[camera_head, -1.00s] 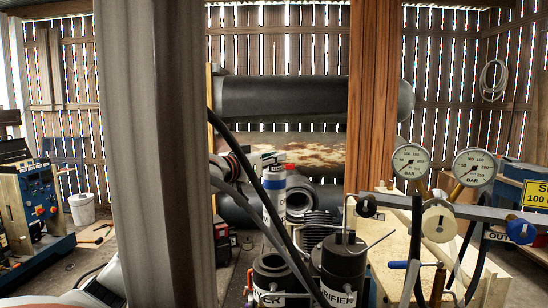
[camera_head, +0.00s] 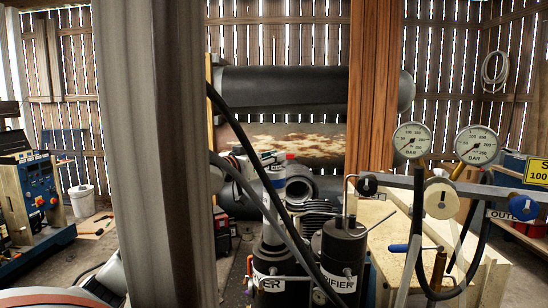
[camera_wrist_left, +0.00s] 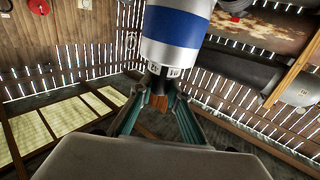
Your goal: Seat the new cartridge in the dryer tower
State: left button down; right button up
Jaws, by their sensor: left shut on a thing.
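The new cartridge, white with a blue band (camera_wrist_left: 178,28), fills the top of the left wrist view. My left gripper (camera_wrist_left: 160,98) is shut on its dark, narrow end. In the head view the cartridge (camera_head: 268,205) is upright, behind black hoses, above the black dryer tower (camera_head: 270,284). Its lower end looks close to the tower's mouth; the hoses hide whether it is inside. The left gripper (camera_head: 268,160) shows only in part at the cartridge's top, beside the grey post. My right gripper is in neither view.
The black purifier tower (camera_head: 343,255) stands close right of the dryer tower. Dark hoses (camera_head: 262,150) cross in front. A grey post (camera_head: 155,150) blocks much of the left. Pressure gauges (camera_head: 412,140) and a valve pipe stand at right. A black tank (camera_head: 280,92) lies behind.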

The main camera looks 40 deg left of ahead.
pick_arm(q)
jog(key=shift+r+p, duration=0.15)
jog(key=shift+p, duration=1.05)
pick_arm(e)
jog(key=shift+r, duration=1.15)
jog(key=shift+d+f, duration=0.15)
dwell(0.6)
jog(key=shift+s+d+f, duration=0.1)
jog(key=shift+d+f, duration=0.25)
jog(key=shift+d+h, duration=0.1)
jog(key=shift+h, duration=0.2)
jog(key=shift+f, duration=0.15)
